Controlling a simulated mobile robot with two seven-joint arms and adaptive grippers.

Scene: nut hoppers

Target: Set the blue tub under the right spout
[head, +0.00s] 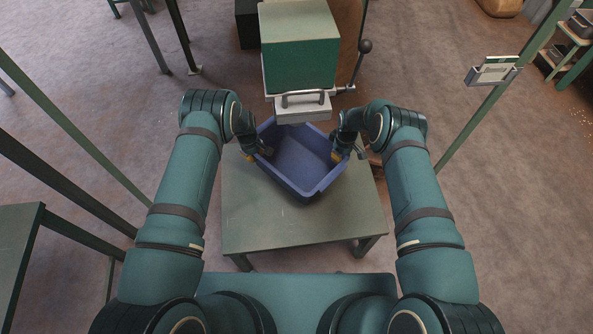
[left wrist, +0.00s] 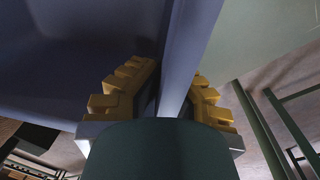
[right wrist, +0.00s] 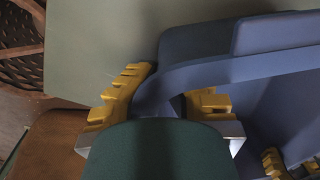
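The blue tub (head: 300,165) is empty and sits over the grey-green table, turned at an angle. Its far edge lies below the grey spout (head: 302,108) of a green hopper; most of the tub is nearer me than the spout. My left gripper (head: 262,153) is shut on the tub's left rim; in the left wrist view the wall (left wrist: 185,60) runs between the yellow fingers. My right gripper (head: 338,156) is shut on the right rim; in the right wrist view the wall (right wrist: 170,88) passes between its fingers. I cannot tell whether the tub touches the table.
The table (head: 270,230) has free room in front of the tub. The green hopper (head: 300,60) stands behind it, with a ball-ended lever (head: 365,46) at its right. Green posts rise on both sides, and a small sign (head: 495,70) hangs on the right one.

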